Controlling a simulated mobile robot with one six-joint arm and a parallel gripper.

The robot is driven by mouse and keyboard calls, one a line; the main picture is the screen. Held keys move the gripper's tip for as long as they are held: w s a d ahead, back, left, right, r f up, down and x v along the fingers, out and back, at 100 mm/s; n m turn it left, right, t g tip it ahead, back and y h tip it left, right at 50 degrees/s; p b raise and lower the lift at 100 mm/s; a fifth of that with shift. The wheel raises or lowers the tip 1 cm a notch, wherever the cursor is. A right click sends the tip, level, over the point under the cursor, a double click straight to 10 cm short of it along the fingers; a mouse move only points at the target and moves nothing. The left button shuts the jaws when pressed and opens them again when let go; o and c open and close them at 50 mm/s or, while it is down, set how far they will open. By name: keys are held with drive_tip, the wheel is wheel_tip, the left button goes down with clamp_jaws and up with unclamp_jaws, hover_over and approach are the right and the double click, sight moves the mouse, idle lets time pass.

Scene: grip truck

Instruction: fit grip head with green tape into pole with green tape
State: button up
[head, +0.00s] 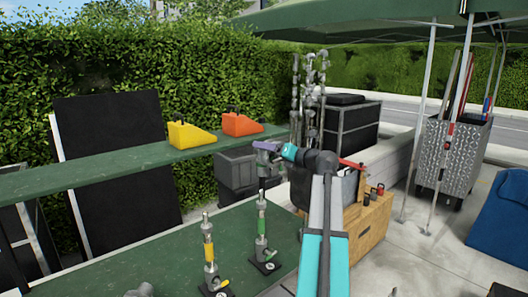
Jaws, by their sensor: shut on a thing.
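The pole with green tape (262,228) stands upright on a dark base on the near green table. My gripper (266,152) is above the top of this pole, at the end of my teal and dark arm. It is shut on a small grey piece, which appears to be the grip head (263,162). Green tape on this piece cannot be made out. The piece is in line with the pole's top; whether they touch or it is seated in the pole cannot be told.
A pole with yellow tape (208,252) stands to the left on the near green table (155,252). A yellow wedge (190,135) and an orange wedge (241,124) sit on the upper green shelf (95,173). A wooden box (370,228) stands right of my arm.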

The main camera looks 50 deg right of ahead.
sight(266, 171)
drive_tip(key=shift+w+a, duration=0.15)
drive_tip(key=shift+a, duration=0.1)
drive_tip(key=shift+f, duration=0.1)
drive_tip(key=shift+w+f+b, duration=0.1)
drive_tip(key=shift+f+b, duration=0.4)
drive_tip(key=shift+f, duration=0.1)
drive_tip(key=shift+f+b, duration=1.05)
drive_tip(key=shift+f, duration=0.45)
drive_tip(key=shift+f+b, duration=0.7)
drive_tip(key=shift+f, duration=1.1)
drive_tip(key=shift+f+b, duration=0.9)
drive_tip(key=shift+f, duration=1.15)
idle(1.3)
